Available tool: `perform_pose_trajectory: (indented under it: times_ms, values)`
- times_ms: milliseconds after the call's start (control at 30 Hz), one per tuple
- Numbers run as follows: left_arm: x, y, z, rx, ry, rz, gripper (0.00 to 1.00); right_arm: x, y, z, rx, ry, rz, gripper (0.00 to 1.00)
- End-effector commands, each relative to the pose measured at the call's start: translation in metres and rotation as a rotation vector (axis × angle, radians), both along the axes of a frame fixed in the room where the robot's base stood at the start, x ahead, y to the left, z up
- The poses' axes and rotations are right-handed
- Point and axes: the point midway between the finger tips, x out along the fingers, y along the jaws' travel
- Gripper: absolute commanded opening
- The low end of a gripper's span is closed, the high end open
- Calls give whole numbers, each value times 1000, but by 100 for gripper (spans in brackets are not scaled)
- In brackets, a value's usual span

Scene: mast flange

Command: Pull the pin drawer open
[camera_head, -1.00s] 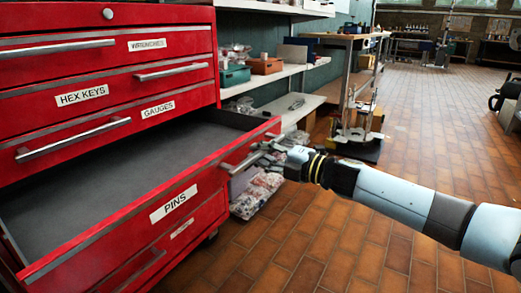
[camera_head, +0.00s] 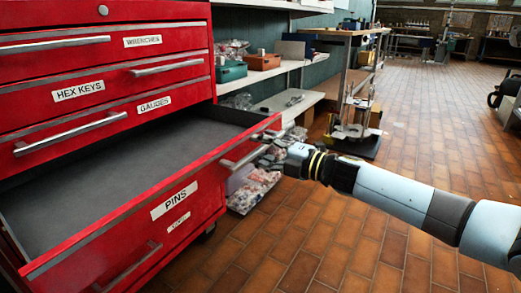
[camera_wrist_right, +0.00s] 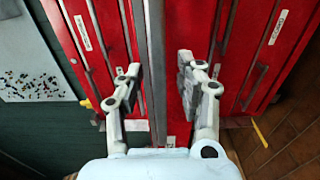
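The red pin drawer (camera_head: 175,199), labelled PINS, stands well out from the cabinet, and its grey interior looks empty. Its front bar handle (camera_head: 240,158) is at the right part of the drawer front. My right gripper (camera_head: 262,154) is at this handle, partly blending with it. In the right wrist view, the fingers of my right gripper (camera_wrist_right: 160,75) stand apart on either side of a long grey bar (camera_wrist_right: 155,60), with a visible gap on the right side. Contact with the left finger is unclear. My left gripper is not in view.
Closed drawers labelled WRENCHES (camera_head: 142,41), HEX KEYS (camera_head: 78,91) and GAUGES (camera_head: 154,104) are above. A lower drawer (camera_head: 178,222) is closed beneath. Shelves with a green box (camera_head: 231,71) stand behind.

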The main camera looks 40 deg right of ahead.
Motion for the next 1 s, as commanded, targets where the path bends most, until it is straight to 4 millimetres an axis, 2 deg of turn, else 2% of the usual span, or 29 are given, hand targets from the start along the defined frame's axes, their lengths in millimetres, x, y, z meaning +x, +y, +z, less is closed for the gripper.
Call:
perform_pose_trajectory:
  times_ms: [167, 267, 500, 700, 800, 1000]
  values:
    - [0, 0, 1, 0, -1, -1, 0, -3, -2, 0, 0, 0, 0, 37]
    - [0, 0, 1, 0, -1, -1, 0, -15, -6, -1, -2, 2, 1, 37]
    - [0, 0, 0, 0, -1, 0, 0, -63, -26, -1, -2, 6, 3, 37]
    - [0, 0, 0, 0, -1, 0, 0, -94, -38, -1, -3, 4, 3, 37]
    - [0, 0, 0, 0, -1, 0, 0, -104, -43, -1, -1, 3, 2, 37]
    - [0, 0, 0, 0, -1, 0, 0, -111, -46, 0, 0, 0, 0, 37]
